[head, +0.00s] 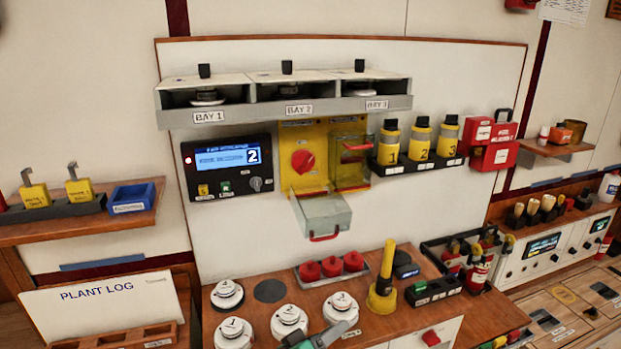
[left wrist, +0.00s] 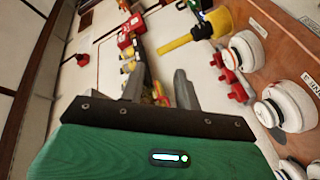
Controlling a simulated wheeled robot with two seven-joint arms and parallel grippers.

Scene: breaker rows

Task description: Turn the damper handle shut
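A yellow handle (head: 386,265), which looks like the damper handle, stands upright from a yellow base on the wooden counter. No label on it can be read. The same yellow handle (left wrist: 195,37) shows at the top of the left wrist view, beyond and to the right of the fingers. My left gripper (head: 321,336), with a green body, is at the bottom edge of the head view, in front and to the left of the handle and apart from it. In the left wrist view its two dark fingers (left wrist: 158,65) are spread with nothing between them. My right gripper is in neither view.
White round knobs (head: 289,320) stand on the counter (head: 253,313) near my left gripper. A tray of red knobs (head: 331,268) lies left of the handle, and a black block (head: 433,291) to its right. An open clear cover (head: 324,214) juts out above.

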